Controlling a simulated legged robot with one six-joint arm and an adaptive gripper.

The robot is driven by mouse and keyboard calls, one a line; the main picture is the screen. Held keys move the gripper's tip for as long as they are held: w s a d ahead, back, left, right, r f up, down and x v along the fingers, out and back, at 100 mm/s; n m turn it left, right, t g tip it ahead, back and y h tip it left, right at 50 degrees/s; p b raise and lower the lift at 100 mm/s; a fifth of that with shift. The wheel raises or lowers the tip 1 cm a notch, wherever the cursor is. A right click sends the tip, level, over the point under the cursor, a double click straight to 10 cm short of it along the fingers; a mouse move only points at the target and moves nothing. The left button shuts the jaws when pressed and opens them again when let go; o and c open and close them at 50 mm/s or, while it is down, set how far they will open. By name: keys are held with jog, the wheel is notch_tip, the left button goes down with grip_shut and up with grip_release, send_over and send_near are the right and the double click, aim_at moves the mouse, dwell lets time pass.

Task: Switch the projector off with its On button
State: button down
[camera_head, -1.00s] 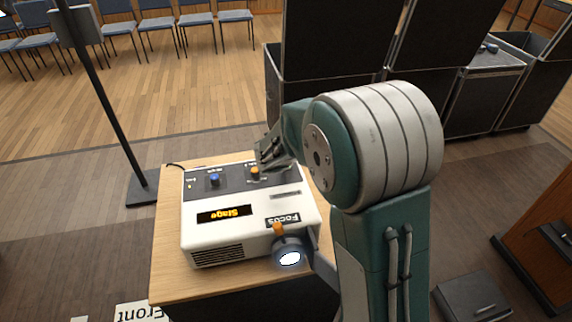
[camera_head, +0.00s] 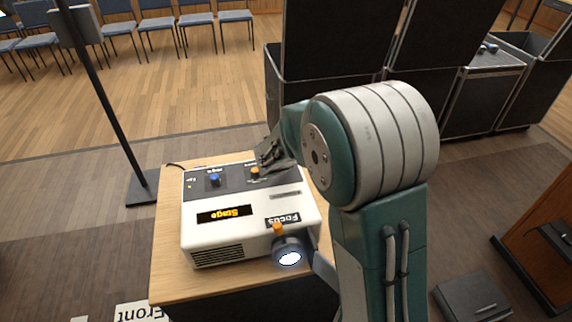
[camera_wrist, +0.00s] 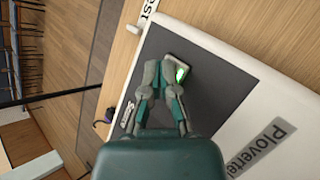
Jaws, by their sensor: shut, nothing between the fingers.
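The projector (camera_head: 210,228) is a white box with a dark control panel (camera_head: 233,180) on top, an amber "Stage" display and a lens (camera_head: 289,258) that glows white. My gripper (camera_head: 266,156) is over the far right part of that panel. In the wrist view, my gripper (camera_wrist: 160,68) is shut and empty, its tips close beside a small pale-framed button with a green lit part (camera_wrist: 181,73). I cannot tell whether the tips touch it, and its label is not readable. The head view does not show this button; my gripper and arm cover that area.
The panel also has a blue knob (camera_head: 214,179) and an orange knob (camera_head: 255,171). An orange focus lever (camera_head: 277,228) sits above the lens. The projector stands on a wooden-topped table (camera_head: 168,265). A black stand (camera_head: 112,120) rises at left; dark cases (camera_head: 335,100) stand behind.

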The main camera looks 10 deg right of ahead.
dwell(0.5)
jog(key=shift+r, duration=0.45)
jog(key=shift+r, duration=3)
